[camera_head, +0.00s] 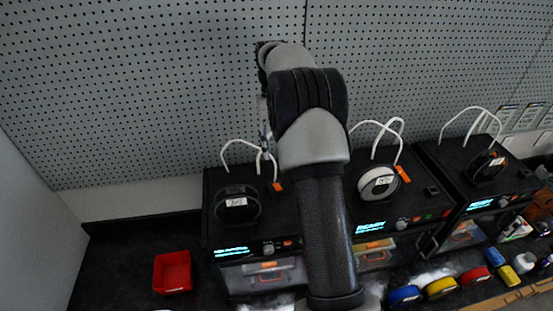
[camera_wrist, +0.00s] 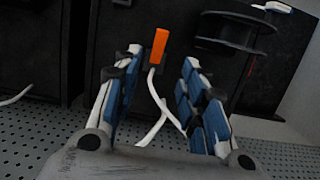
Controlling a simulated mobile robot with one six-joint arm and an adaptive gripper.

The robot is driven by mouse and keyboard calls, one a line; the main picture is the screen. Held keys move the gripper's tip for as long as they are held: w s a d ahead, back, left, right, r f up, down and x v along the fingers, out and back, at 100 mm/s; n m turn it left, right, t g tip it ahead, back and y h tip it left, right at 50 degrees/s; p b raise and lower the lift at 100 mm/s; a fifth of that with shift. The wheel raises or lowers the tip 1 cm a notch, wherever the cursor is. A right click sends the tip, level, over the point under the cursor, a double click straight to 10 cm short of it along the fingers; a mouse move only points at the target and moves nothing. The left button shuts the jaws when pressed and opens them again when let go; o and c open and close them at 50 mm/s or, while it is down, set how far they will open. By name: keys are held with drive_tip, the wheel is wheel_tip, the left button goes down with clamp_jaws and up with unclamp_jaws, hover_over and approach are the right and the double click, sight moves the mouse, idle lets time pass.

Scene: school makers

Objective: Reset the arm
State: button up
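My gripper (camera_wrist: 161,60) is open in the wrist view, its two blue-padded fingers spread apart. Between the fingers, an orange clip (camera_wrist: 158,47) and a white tube (camera_wrist: 150,85) show against a black printer (camera_wrist: 130,25). I cannot tell how far they are from the fingers. In the head view, my arm rises through the middle and bends at the top. A thin part of its far end hangs above the left printer (camera_head: 280,215); the fingers are not clear there. Nothing is visibly held.
More printers (camera_head: 460,195) with spools stand to the right along the pegboard wall (camera_head: 150,90). A red bin (camera_head: 172,272) sits at lower left. Coloured spools (camera_head: 440,287) lie at lower right. The dark worktop (camera_head: 130,250) is bare around the bin.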

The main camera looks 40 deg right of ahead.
drive_tip(key=shift+r, duration=0.25)
idle(0.4)
